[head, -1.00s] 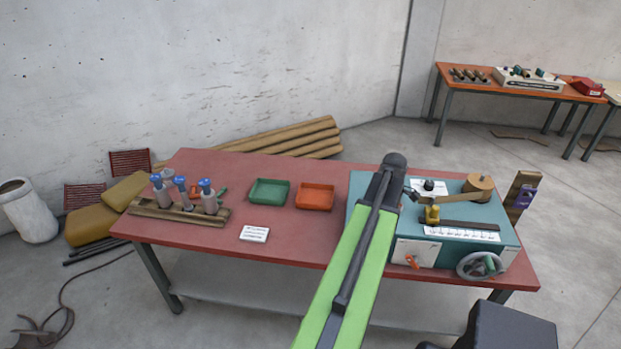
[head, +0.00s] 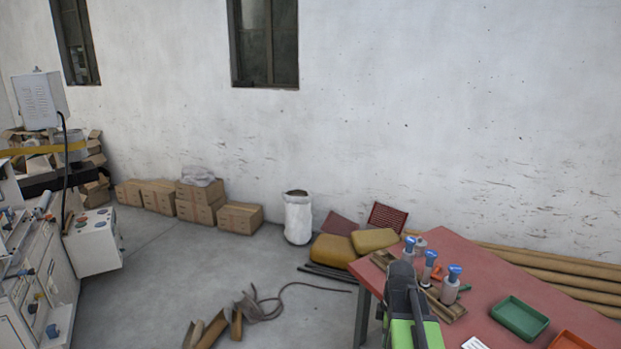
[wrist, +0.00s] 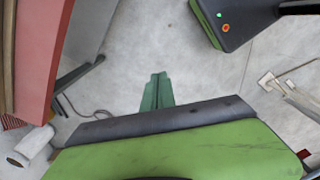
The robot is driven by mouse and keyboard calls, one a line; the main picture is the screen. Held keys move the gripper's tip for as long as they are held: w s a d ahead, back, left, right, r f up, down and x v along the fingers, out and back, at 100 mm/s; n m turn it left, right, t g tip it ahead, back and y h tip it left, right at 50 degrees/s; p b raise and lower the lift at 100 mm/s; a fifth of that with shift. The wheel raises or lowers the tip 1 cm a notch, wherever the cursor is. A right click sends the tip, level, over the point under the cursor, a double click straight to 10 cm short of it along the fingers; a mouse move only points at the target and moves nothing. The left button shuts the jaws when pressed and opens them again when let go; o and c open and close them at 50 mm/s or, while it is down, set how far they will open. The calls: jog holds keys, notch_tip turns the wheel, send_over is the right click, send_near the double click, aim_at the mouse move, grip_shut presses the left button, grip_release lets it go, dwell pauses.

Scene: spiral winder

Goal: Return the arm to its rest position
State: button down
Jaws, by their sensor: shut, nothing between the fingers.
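My arm (head: 406,305) shows at the bottom of the head view, right of centre, as a dark joint above a green link. It stands in front of the near left corner of the red-topped table (head: 478,282). My gripper is not visible in the head view. In the wrist view my gripper (wrist: 158,76) shows as two dark green fingers lying together, shut and empty, above bare concrete floor. The table edge (wrist: 40,60) is at the left of the wrist view, apart from the fingers.
Blue-capped bottles (head: 450,284) stand in a wooden rack near my arm. A green tray (head: 520,318) lies farther right. A white bin (head: 297,218), yellow cushions (head: 333,251) and cardboard boxes (head: 240,217) stand along the wall. Brown scraps (head: 207,330) and a hose lie on the open floor.

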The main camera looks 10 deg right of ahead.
jog(key=s+a+f+m+b, duration=0.1)
jog(key=a+m, duration=1.1)
jog(key=a, duration=0.8)
jog(key=shift+s+f+m, duration=0.25)
jog(key=shift+f+m, duration=0.05)
jog(key=shift+f, duration=0.05)
